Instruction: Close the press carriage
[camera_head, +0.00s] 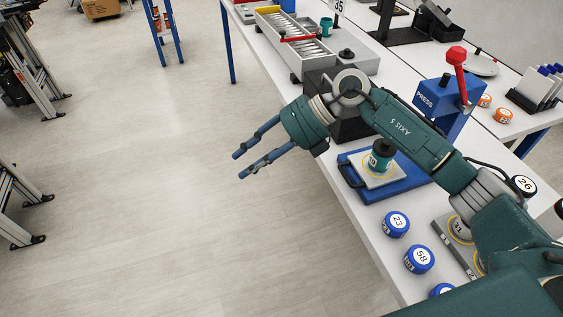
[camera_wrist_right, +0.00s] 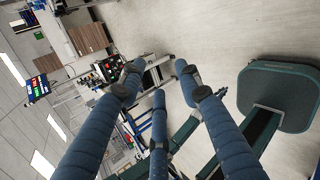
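The blue press (camera_head: 426,101), marked PRESS, stands on the white table with a red-knobbed lever (camera_head: 459,70). Its blue carriage (camera_head: 385,191) sits out in front of the press, near the table's edge, with a dark handle on its left side. On the carriage, a pale plate holds a teal part with a black top (camera_head: 381,153). My right gripper (camera_head: 239,165) is open and empty, beyond the table's edge and left of the carriage, over the floor. Its spread fingers show in the right wrist view (camera_wrist_right: 158,75). My right forearm crosses in front of the press and hides part of it. My left gripper is out of view.
Several blue numbered pucks (camera_head: 396,224) lie on the table in front of the carriage. Orange pucks (camera_head: 502,115) and a rack of white plates (camera_head: 537,88) stand right of the press. A grey tray (camera_head: 300,45) lies farther back.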

